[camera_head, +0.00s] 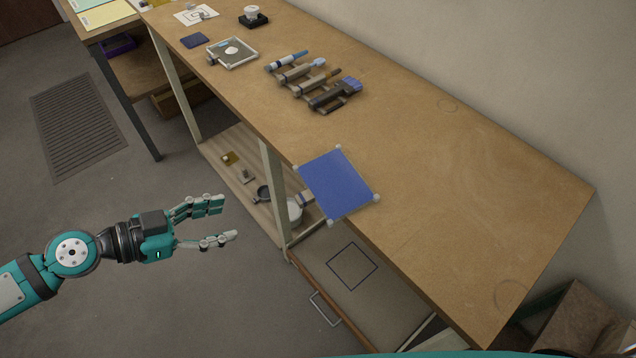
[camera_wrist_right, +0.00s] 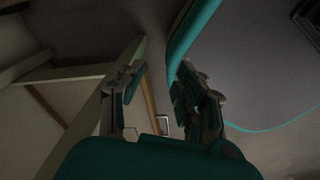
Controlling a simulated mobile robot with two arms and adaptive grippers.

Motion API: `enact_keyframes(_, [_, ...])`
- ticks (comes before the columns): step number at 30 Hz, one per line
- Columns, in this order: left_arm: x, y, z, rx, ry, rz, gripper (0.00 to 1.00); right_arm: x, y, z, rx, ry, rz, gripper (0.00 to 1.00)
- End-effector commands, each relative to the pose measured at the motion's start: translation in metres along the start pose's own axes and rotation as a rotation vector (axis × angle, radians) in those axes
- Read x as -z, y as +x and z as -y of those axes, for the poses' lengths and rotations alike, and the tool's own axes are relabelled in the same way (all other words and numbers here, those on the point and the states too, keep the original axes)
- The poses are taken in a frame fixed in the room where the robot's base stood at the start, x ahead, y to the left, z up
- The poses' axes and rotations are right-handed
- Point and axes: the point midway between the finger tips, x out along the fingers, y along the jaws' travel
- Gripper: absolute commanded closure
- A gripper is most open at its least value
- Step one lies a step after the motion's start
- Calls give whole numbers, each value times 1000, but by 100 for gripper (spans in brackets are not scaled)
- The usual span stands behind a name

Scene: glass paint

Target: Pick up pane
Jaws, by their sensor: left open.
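The pane (camera_head: 338,184) is a blue square with pale corner pieces. It lies at the front edge of the wooden bench and sticks out past that edge. My left gripper (camera_head: 229,221) is open and empty, in the air over the floor to the left of the pane and apart from it. My right gripper (camera_wrist_right: 153,95) shows only in the right wrist view, with its two fingers spread and nothing visible between them. The pane cannot be made out in the right wrist view.
The bench (camera_head: 430,150) is clear right of the pane. A rack of brushes (camera_head: 315,80), a framed tile (camera_head: 232,52) and a black-based jar (camera_head: 253,16) stand farther back. Below are a shelf with small items (camera_head: 245,175) and a drawer (camera_head: 385,300) with a square outline.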

Motion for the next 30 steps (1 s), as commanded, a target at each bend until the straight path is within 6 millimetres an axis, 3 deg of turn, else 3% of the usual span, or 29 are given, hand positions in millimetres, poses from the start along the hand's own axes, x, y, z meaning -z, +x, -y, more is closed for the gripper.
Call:
enact_keyframes(6, [10, 34, 1, -2, 0, -6, 48, -11, -36, 17, 22, 5, 23, 66])
enact_keyframes(12, [9, 75, 1, -3, 1, -2, 48, -7, -62, 20, 25, 4, 21, 66])
enact_keyframes(18, [4, 107, 0, -3, 2, 0, 48, 0, -75, 13, 18, 2, 13, 66])
enact_keyframes(25, [2, 122, 1, -3, 4, 1, 48, 2, -81, 7, 11, 1, 9, 66])
enact_keyframes(30, [0, 146, 6, -3, 2, 1, 48, 3, -93, 6, 10, 1, 9, 66])
